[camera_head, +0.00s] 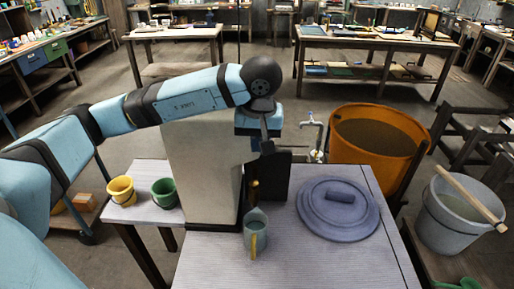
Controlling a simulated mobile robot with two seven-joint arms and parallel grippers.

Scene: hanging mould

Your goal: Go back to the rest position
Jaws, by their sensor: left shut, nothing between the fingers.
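My left arm (185,98) reaches in from the left across the upper middle of the head view. Its gripper (266,146) points down, shut and empty, in front of the upper part of a pale upright block (200,165) and a dark panel (278,180). A small brass-coloured piece (254,184) shows below the gripper, apart from it. My right gripper is not in view.
A blue-grey round lid (338,222) lies on the table's right. Beyond are a tap (312,123) and an orange tub (375,160). A grey bucket (449,228) with a stick stands right. Yellow (121,191) and green (164,193) pails stand left. The table's front (300,268) is clear.

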